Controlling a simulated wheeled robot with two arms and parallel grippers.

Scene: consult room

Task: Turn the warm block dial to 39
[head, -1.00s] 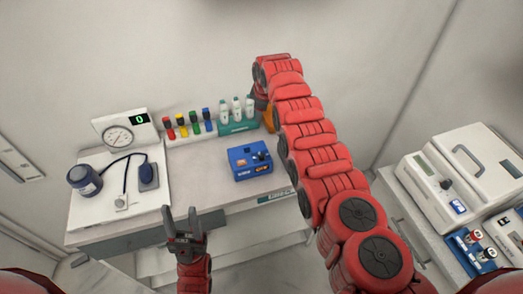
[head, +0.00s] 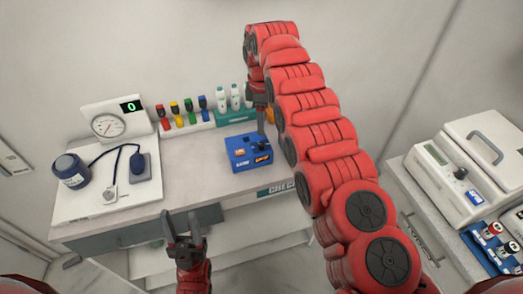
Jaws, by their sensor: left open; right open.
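A blue box (head: 243,158) with a small dark dial (head: 263,144) on top and an orange label on its front sits on the table. It looks like the warm block, but its markings are too small to read. My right gripper (head: 263,122) points down, open, just above and behind the dial; a gap to the dial is hard to judge. My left gripper (head: 184,226) is open and empty in front of the table's front edge, away from the box.
Several colored tubes (head: 181,114) and white bottles (head: 235,97) stand behind the box.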

